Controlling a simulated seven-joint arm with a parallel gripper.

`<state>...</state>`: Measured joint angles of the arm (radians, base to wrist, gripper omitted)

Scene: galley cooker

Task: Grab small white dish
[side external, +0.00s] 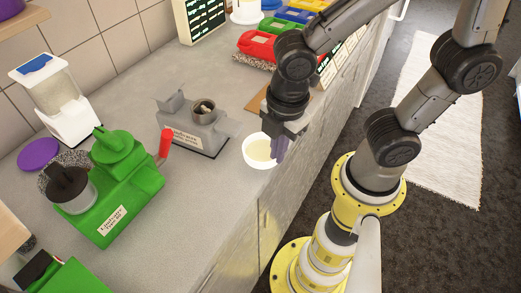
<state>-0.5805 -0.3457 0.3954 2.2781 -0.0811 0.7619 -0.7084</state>
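The small white dish (249,157) is a round bowl with a pale yellowish inside. It sits near the front edge of the grey counter, in the middle of the side external view. My gripper (279,149) points down at the dish's right side, and its fingers overlap the right rim in the picture. The fingers look close together, but I cannot tell whether they are apart or pinching the rim. Part of the right rim is hidden behind them.
A grey machine (194,135) stands just left of the dish. A green machine (122,190) with a red handle is further left. Coloured bins (258,45) stand at the back right. The counter in front of the grey machine is clear.

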